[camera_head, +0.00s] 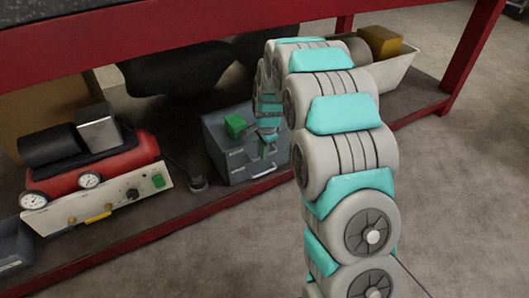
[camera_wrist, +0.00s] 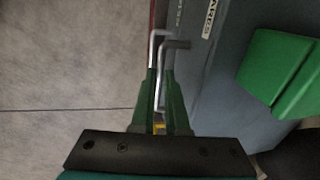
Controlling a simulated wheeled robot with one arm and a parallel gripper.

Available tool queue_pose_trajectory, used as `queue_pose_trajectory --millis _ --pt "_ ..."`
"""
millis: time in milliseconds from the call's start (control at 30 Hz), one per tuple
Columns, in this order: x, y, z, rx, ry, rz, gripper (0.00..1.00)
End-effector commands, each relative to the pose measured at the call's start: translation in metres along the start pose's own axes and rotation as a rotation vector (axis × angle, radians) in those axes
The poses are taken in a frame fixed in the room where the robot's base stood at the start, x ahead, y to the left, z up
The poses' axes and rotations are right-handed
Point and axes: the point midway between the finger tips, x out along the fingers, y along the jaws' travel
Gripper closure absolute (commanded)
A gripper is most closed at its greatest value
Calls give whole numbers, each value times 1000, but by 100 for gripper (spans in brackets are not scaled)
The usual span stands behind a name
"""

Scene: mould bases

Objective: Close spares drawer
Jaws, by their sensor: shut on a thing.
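The spares drawer is in a grey-blue metal box (camera_head: 218,145) on the low shelf in the head view. Its front (camera_wrist: 203,55) fills the middle of the wrist view, with a pale label whose visible letters end in "ARES". A bent metal handle (camera_wrist: 177,44) sticks out from that front. My gripper (camera_wrist: 160,78) has its green fingers shut on the handle, one on each side. In the head view my gripper (camera_head: 268,150) is in front of the box, partly hidden by my arm. I cannot tell how far the drawer stands out.
A green block (camera_head: 235,125) lies on the box; it also shows in the wrist view (camera_wrist: 275,72). A red compressor-like unit with gauges (camera_head: 95,180) stands left. A pale bin (camera_head: 393,75) stands right. Red shelf rails run above and along the front. The floor (camera_head: 460,200) is clear.

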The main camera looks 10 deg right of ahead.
Motion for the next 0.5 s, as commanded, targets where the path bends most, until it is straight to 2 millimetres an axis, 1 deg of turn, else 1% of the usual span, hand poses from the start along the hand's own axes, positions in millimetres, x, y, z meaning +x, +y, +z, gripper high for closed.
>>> queue_pose_trajectory --millis 33,200,233,400,500 --pt "0 -4 -1 1 2 -10 100" --pt "0 -5 -1 1 3 -14 100" --pt "0 -5 -1 1 3 -14 87" --pt "0 -5 -1 1 3 -13 68" --pt "0 -4 0 1 3 -12 58"
